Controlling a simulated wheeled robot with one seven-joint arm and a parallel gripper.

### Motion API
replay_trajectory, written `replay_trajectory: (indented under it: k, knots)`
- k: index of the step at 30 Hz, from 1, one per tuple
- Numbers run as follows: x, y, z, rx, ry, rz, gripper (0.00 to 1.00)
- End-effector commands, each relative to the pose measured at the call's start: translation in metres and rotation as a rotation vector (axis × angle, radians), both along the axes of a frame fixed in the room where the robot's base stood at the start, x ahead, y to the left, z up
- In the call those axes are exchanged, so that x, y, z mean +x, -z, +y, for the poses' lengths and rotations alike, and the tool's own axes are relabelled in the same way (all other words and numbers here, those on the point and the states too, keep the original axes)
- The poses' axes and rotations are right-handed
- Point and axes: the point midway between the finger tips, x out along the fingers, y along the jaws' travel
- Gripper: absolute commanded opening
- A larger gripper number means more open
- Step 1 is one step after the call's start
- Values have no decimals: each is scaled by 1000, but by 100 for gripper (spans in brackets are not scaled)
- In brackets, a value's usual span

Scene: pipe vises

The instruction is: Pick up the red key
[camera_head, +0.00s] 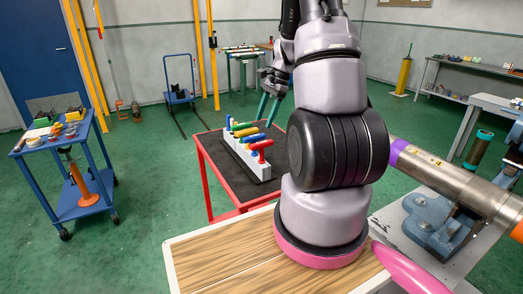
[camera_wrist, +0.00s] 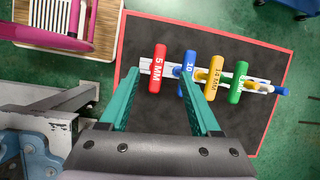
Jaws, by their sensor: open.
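The red key (camera_wrist: 157,68), marked 5 MM, has a T-shaped handle and stands at one end of a row of coloured keys. In the head view the red key (camera_head: 261,145) is at the near end of the white rack (camera_head: 256,169). My gripper (camera_wrist: 157,80) has teal fingers spread apart, with nothing between them. In the wrist view the red handle lies between the fingertips, but the gripper is above it and apart. In the head view my gripper (camera_head: 268,106) hangs over the rack. The red key's lower shaft is hidden.
A blue key (camera_wrist: 188,73) stands close beside the red one, then a yellow key (camera_wrist: 214,77) and a green key (camera_wrist: 238,82). The rack is on a dark-topped red table (camera_head: 213,150). A pipe vise (camera_head: 436,222) stands at the right. A blue cart (camera_head: 83,210) is at the left.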

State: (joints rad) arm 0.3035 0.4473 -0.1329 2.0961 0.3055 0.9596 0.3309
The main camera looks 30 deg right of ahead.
Motion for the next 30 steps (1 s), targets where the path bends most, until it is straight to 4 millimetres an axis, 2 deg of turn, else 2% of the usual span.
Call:
replay_trajectory:
  k: [1, 7, 15, 22, 30]
  knots:
    - [0, 14, -6, 10, 27, 28, 64]
    - [0, 43, -12, 27, 79, 72, 64]
    - [-1, 81, 3, 27, 80, 73, 64]
    - [1, 98, 9, 27, 80, 72, 64]
    - [4, 134, 22, 26, 79, 73, 64]
